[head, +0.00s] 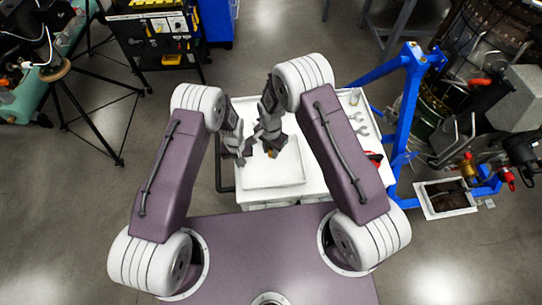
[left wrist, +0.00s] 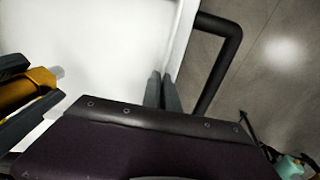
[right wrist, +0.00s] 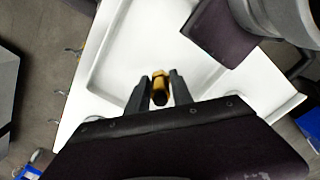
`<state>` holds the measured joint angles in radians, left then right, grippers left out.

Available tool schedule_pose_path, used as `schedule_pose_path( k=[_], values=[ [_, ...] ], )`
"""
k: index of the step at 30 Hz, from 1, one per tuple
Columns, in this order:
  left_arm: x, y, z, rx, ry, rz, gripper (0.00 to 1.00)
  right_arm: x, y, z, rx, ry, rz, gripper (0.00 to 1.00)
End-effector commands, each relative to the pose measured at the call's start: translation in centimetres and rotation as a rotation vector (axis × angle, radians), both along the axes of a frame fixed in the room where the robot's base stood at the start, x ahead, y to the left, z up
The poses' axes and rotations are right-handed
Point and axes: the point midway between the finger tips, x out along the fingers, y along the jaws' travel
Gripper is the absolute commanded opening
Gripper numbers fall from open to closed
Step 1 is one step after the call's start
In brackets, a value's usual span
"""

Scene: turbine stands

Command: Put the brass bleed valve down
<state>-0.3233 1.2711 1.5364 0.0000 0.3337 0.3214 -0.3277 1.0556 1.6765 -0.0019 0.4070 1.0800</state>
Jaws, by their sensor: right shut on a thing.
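The brass bleed valve (right wrist: 160,86) is a small gold-coloured piece between the fingers of my right gripper (right wrist: 160,92). In the head view, the valve (head: 271,154) shows just below my right gripper (head: 270,146), over the white tray (head: 285,179) on the cart. Its gap to the tray floor cannot be judged. The valve (left wrist: 27,90) also shows at the left of the left wrist view, beside dark right-gripper fingers. My left gripper (left wrist: 163,88) has its fingers together and empty, near the tray's left side; it shows in the head view (head: 240,157) left of the valve.
Wrenches (head: 359,124) and a red item (head: 374,157) lie on the cart's right part. A blue stand (head: 403,110) rises at the right. A black cart handle (left wrist: 225,55) is beside the left gripper. The tray's front part is bare.

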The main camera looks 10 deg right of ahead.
Motion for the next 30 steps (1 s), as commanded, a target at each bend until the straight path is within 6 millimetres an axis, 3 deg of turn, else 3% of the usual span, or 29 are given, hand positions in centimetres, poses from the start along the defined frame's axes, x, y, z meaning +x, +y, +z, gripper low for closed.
schedule_pose_path(
  k=[6,18,19,21,30],
  values=[
    [0.0,0.0,0.0,0.000,0.000,0.000,0.00,-0.2,-0.1,-3.6,-0.002,0.004,-0.001,0.00],
    [0.0,0.0,0.0,0.000,0.000,0.000,0.00,-0.1,0.0,-4.3,-0.001,0.002,-0.001,0.00],
    [0.0,0.0,0.0,0.000,0.000,0.000,0.00,-0.1,0.0,-4.3,-0.001,0.002,-0.001,0.36],
    [0.0,0.0,0.0,0.000,0.000,0.000,0.00,-0.1,0.0,-4.3,-0.001,0.002,-0.001,0.49],
    [0.0,0.0,0.0,0.000,0.000,0.000,0.00,-0.1,0.0,-4.1,0.000,0.001,-0.001,0.49]
  ],
)
